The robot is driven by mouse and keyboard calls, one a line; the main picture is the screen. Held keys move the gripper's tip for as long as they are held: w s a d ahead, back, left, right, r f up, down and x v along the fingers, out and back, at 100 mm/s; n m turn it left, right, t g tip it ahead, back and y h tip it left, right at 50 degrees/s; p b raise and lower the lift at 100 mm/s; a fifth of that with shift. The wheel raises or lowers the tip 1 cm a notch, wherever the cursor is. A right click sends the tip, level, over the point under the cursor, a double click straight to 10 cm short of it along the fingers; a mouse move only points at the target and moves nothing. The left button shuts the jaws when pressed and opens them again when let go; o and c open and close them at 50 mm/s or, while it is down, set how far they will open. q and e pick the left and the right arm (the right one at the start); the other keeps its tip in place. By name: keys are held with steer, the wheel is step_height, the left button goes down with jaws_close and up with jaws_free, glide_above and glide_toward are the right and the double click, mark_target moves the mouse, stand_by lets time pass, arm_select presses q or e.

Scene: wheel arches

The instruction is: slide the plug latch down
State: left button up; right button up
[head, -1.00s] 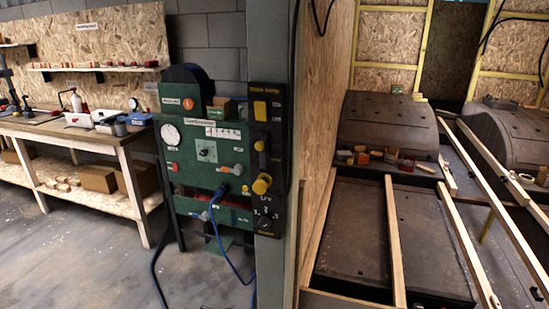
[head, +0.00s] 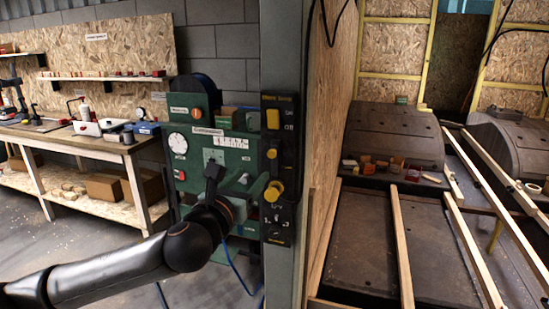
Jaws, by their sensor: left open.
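The green control panel (head: 238,160) stands on the left side of the grey post, with a round dial, labels, knobs and levers on its face. I cannot single out the plug latch; the lower middle of the panel, where it may sit, is partly behind my left arm. My left gripper (head: 211,168) is dark and open, in front of the panel's middle, over the small square plate. I cannot tell whether it touches the panel. A blue cable (head: 238,276) hangs below the panel; its upper end is hidden. My right gripper is not in view.
A black switch box (head: 277,150) with yellow knobs is on the post (head: 285,60) to the right of the panel. A wooden workbench (head: 90,143) with tools stands at the left. Timber strips (head: 400,245) lie over the dark floor panels at the right.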

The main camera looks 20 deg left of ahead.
mark_target(271, 154)
arm_select(q)
steer(key=w+p, duration=0.1)
steer(key=w, duration=1.1)
steer(key=shift+d, duration=0.2)
jaws_close()
steer(key=shift+f, duration=0.1)
stand_by(1.0)
